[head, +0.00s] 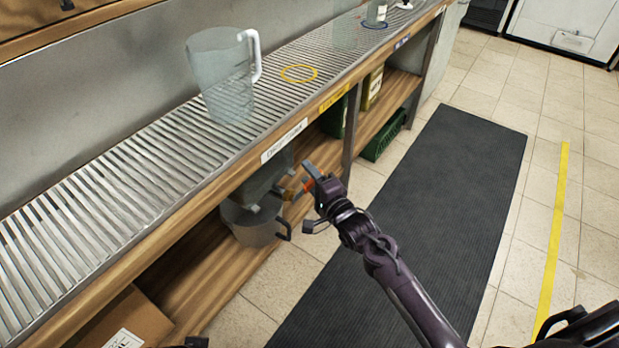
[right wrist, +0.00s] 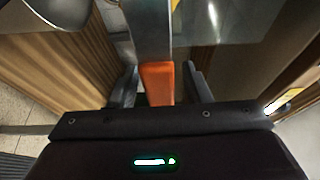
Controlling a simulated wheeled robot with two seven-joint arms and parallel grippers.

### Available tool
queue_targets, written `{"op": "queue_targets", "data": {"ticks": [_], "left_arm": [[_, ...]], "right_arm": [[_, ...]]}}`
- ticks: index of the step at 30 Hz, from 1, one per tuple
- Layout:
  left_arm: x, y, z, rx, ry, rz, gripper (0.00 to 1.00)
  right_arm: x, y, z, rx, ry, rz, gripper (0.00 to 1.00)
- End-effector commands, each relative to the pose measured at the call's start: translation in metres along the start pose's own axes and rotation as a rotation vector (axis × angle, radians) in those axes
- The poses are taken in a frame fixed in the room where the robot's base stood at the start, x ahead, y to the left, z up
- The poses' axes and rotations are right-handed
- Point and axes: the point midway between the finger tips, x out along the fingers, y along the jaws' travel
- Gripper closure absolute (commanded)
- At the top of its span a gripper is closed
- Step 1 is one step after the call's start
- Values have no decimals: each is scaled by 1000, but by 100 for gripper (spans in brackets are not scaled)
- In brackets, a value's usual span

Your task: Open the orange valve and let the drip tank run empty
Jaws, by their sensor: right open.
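The drip tank (head: 262,182) is a dark grey vessel under the slatted bench, partly hidden by the bench edge. A brass-coloured fitting shows at its front, with the orange valve handle (head: 308,185) beside it. A grey bucket (head: 252,226) with a dark handle stands below the tank. My right gripper (head: 314,184) is at the valve. In the right wrist view, the orange handle (right wrist: 158,84) lies between the two open fingers of my right gripper (right wrist: 160,88), with gaps at both sides. The tank's liquid level cannot be seen. My left gripper is not clearly visible.
A clear jug (head: 222,85) stands on the slatted bench (head: 110,190), near a yellow ring (head: 299,73). A bench post (head: 351,128) and a green crate (head: 384,135) are right of the tank. A cardboard box (head: 122,325) is at lower left. The dark floor mat (head: 430,190) is clear.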

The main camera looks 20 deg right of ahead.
Motion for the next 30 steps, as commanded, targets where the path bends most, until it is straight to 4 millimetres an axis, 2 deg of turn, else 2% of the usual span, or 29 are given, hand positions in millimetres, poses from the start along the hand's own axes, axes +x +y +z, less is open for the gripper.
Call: {"op": "queue_targets", "data": {"ticks": [9,19,30], "left_arm": [[0,1,-1,2,6,2,64],[0,1,0,2,5,2,64],[-1,1,0,1,3,2,64]], "right_arm": [[3,0,0,0,1,1,58],[3,0,0,0,1,2,100],[3,-1,0,-16,1,-5,100]]}}
